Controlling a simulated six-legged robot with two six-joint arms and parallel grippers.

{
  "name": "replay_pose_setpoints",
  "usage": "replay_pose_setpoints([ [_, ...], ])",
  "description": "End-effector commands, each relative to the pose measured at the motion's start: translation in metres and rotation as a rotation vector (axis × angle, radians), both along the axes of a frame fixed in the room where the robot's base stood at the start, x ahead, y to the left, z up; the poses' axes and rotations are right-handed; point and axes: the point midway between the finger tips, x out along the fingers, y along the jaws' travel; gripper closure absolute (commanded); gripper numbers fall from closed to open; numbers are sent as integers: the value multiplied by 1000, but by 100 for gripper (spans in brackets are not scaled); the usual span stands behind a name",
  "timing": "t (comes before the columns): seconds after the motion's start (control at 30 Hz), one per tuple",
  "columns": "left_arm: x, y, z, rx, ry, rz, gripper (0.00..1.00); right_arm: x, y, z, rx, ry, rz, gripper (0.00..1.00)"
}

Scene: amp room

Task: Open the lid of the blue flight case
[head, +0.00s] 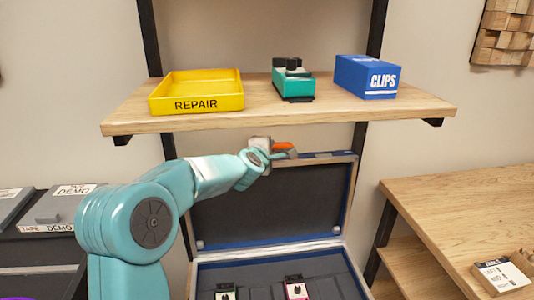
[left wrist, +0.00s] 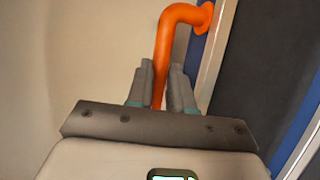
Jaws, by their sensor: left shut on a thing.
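The blue flight case (head: 268,252) stands below the shelf, its lid (head: 270,200) raised about upright with the dark lining facing me. Several small pedals, one pale (head: 225,292) and one pink (head: 296,289), sit in its base. An orange handle (head: 283,147) is on the lid's top edge; it also shows in the left wrist view (left wrist: 168,40). My left gripper (head: 277,152) is at the lid's top edge, its fingers (left wrist: 160,85) shut on the orange handle. My right gripper is not in view.
A wooden shelf (head: 270,113) runs just above the lid, bearing a yellow REPAIR tray (head: 197,103), a green device (head: 292,82) and a blue CLIPS box (head: 367,78). A wooden table (head: 470,200) stands at right, dark cases (head: 60,212) at left.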

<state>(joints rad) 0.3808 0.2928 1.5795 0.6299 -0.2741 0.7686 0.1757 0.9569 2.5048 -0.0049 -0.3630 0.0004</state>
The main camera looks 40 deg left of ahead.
Motion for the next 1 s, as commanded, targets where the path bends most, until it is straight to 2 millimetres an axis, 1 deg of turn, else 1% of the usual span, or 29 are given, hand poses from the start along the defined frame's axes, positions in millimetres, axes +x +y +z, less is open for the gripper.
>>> replay_pose_setpoints([
  [0.03, -5, -8, -10, 18, -18, -3, 100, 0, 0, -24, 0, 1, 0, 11],
  [0.1, -14, -18, -9, 43, -39, -3, 100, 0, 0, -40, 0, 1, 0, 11],
  [0.2, -24, -32, -8, 77, -66, -4, 100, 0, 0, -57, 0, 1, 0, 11],
  [0.3, -32, -42, -5, 105, -87, -3, 100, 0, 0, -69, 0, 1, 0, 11],
  [0.47, -39, -49, -1, 126, -102, -2, 100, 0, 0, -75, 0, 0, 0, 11],
  [0.77, -40, -50, 0, 127, -103, -2, 100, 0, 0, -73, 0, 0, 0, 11],
  [0.8, -40, -50, 0, 127, -103, -2, 69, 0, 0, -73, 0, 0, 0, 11],
  [0.83, -40, -50, 0, 127, -103, -2, 60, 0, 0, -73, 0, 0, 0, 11],
  [0.87, -40, -50, 0, 127, -103, -2, 54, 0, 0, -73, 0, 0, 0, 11],
  [1.0, -40, -49, 0, 127, -103, -1, 54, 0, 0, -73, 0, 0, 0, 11],
])
